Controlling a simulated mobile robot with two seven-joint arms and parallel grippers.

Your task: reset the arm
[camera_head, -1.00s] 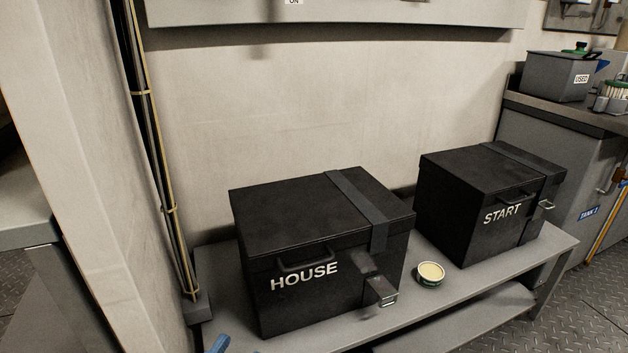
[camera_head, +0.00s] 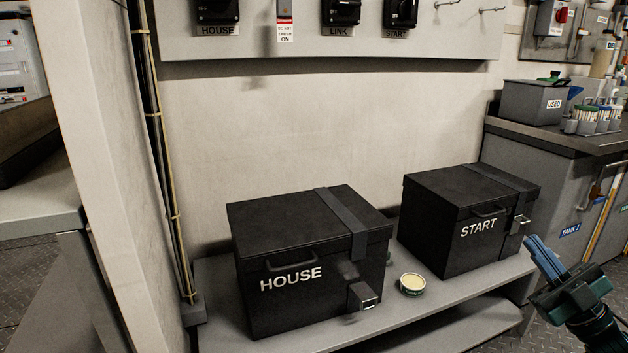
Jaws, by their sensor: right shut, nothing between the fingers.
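My right gripper (camera_head: 541,257) shows at the lower right of the head view. Its fingers are together and empty, pointing up and to the left, to the right of the START box and apart from it. My left gripper is not in view.
Black boxes marked HOUSE (camera_head: 290,237) and START (camera_head: 437,221) stand strapped on a low grey shelf (camera_head: 217,295). A small open tin (camera_head: 412,284) sits between them. A switch panel (camera_head: 230,48) hangs above. A counter (camera_head: 545,139) with a USED bin (camera_head: 532,101) stands at the right.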

